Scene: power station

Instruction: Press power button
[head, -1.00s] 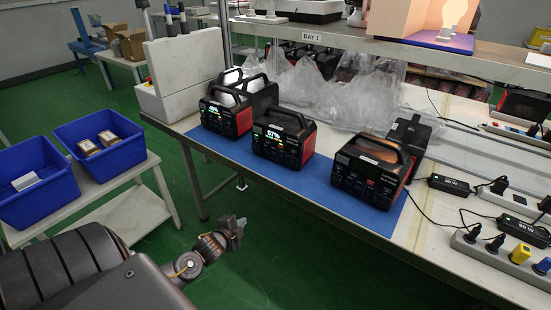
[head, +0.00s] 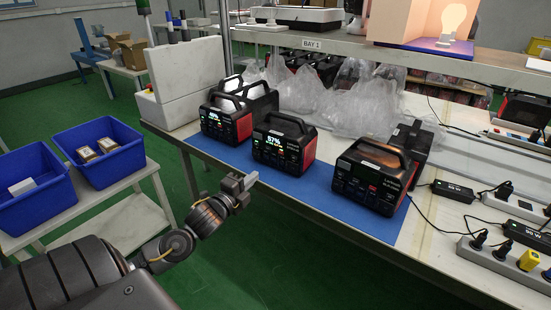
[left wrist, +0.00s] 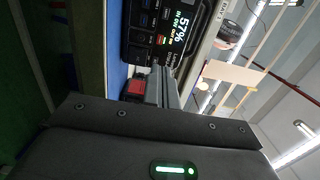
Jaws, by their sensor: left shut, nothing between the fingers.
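Several black and red power stations stand on a blue mat (head: 315,192) on the bench. The left front one (head: 226,118) and the middle one (head: 284,142) have lit displays; the middle one reads 57%. The right one (head: 372,175) has a dark display. My left gripper (head: 250,180) is shut and empty, in front of the bench edge, below and left of the middle station, apart from it. In the left wrist view the gripper fingers (left wrist: 161,86) point toward the station with the 57% display (left wrist: 180,30). My right gripper is not in view.
Clear plastic bags (head: 345,98) lie behind the stations. Chargers and a power strip (head: 505,262) with cables lie at the right. Two blue bins (head: 100,150) stand on a low table at left. A white block (head: 186,75) stands at the bench's left end.

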